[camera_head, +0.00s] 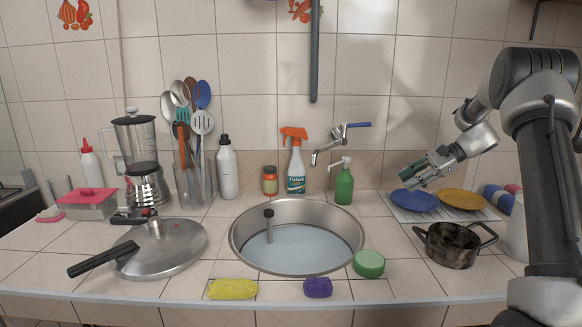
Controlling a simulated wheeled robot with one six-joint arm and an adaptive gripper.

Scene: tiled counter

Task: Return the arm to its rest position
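My arm (545,150) rises at the right side of the view, bends at the top and reaches back down to the left. My gripper (408,180) hangs over the back right of the counter, in front of the tiled wall. It points down and to the left, above the blue plate (414,202) in the picture. Its two fingers look apart, and nothing shows between them.
The yellow plate (461,199) lies beside the blue one on a white rack. A dark pot (452,250) stands in front of them. A green soap bottle (344,187), faucet (335,150) and round sink (240,258) are to the left. Wall space above my gripper is clear.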

